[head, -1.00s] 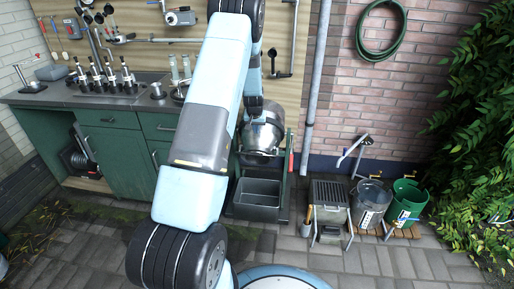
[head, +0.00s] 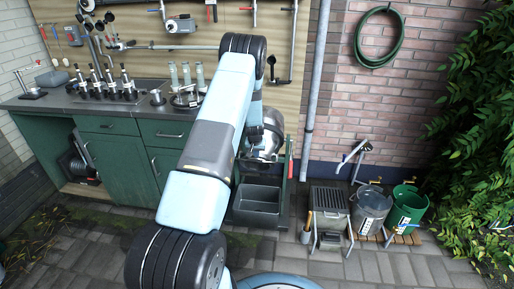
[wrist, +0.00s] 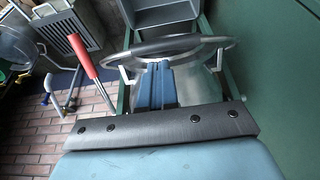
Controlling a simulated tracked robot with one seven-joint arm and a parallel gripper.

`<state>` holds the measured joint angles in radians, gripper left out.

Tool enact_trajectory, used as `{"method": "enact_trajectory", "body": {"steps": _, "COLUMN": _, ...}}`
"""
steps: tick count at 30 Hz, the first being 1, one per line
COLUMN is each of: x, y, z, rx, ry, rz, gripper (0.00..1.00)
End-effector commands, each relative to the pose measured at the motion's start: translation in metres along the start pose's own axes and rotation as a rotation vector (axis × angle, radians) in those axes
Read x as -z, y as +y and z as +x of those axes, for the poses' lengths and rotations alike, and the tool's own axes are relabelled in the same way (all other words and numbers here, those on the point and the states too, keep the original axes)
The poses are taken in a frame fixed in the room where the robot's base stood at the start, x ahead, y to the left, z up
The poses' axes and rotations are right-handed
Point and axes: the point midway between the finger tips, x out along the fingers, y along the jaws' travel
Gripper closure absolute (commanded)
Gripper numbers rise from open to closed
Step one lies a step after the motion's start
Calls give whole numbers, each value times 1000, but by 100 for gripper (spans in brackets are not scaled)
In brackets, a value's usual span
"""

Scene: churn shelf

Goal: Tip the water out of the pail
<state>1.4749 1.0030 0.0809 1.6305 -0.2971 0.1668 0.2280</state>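The pail (head: 268,142) is a shiny metal vessel held in a green frame, and it looks tilted. It stands above a dark grey bin (head: 256,203). My arm hides its left side in the head view. In the wrist view the pail (wrist: 200,85) shows behind a dark ring handle (wrist: 185,45) on pale brackets. My gripper (wrist: 157,68) has its blue fingers close together at this ring and appears shut on it. The pail's mouth and any water are hidden.
A red-handled lever (wrist: 84,57) stands beside the frame. To the right are a grey slatted stand (head: 328,208), a metal bucket (head: 371,207) and a green bucket (head: 408,208). A green cabinet (head: 120,160) stands at left. Paving in front is clear.

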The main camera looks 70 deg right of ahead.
Motion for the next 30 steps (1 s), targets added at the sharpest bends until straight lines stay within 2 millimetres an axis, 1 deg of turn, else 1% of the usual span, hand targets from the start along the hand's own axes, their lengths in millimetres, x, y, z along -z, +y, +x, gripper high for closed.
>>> {"method": "enact_trajectory", "body": {"steps": 5, "x": -7, "y": 0, "z": 7, "rx": 0, "ry": 1, "rz": -2, "gripper": 100}}
{"method": "enact_trajectory", "body": {"steps": 16, "x": -8, "y": 0, "z": 8, "rx": 0, "ry": 1, "rz": -1, "gripper": 100}}
{"method": "enact_trajectory", "body": {"steps": 23, "x": -18, "y": -1, "z": 24, "rx": 1, "ry": 0, "rz": -1, "gripper": 100}}
{"method": "enact_trajectory", "body": {"steps": 30, "x": -18, "y": 0, "z": 24, "rx": 0, "ry": 1, "rz": -1, "gripper": 100}}
